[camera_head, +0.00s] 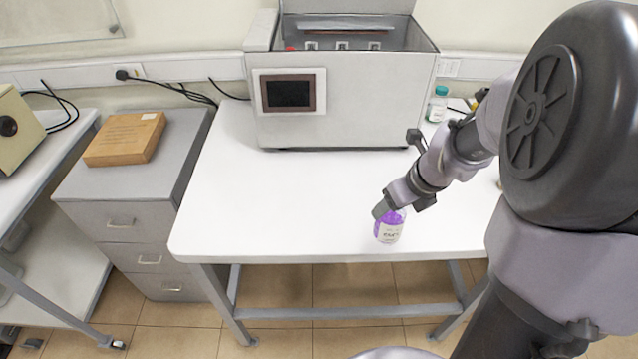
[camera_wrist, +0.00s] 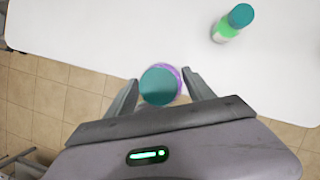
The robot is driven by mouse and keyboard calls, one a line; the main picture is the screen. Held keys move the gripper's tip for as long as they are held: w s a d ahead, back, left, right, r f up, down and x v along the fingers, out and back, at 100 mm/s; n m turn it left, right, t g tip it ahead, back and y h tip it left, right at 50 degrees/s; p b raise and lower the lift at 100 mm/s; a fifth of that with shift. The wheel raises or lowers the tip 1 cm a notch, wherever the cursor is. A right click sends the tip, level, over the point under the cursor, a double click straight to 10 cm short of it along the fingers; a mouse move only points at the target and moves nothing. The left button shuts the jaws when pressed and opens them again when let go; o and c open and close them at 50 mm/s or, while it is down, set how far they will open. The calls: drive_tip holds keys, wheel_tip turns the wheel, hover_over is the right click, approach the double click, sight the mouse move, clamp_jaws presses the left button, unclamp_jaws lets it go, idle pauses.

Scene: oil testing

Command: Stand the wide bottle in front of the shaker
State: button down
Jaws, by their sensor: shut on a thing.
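A wide, short bottle (camera_head: 390,230) with purple liquid and a white label is at my gripper (camera_head: 384,208), near the table's front edge. In the wrist view its round teal cap (camera_wrist: 160,86) sits between the two fingers of my gripper (camera_wrist: 160,77), which are shut on the bottle. It looks upright; whether its base touches the table I cannot tell. The shaker (camera_head: 345,110) is the big white-grey box with a dark screen and raised lid at the back of the table. The bottle is in front of it, to the right and well apart.
The white table (camera_head: 270,205) is clear between bottle and shaker. A teal-capped bottle (camera_head: 437,104) stands right of the shaker. A green-filled bottle (camera_wrist: 230,25) shows in the wrist view. A grey drawer cabinet (camera_head: 125,215) with a brown box (camera_head: 125,138) stands left.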

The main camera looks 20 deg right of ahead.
drive_tip(key=w+f+b, duration=0.1)
drive_tip(key=w+f, duration=0.1)
drive_tip(key=w, duration=0.6)
drive_tip(key=w+f+b, duration=0.2)
drive_tip(key=w+f, duration=0.1)
drive_tip(key=w, duration=0.5)
drive_tip(key=shift+d, duration=0.15)
drive_tip(key=shift+c, duration=1.9)
unclamp_jaws()
drive_tip(key=shift+w+f, duration=0.1)
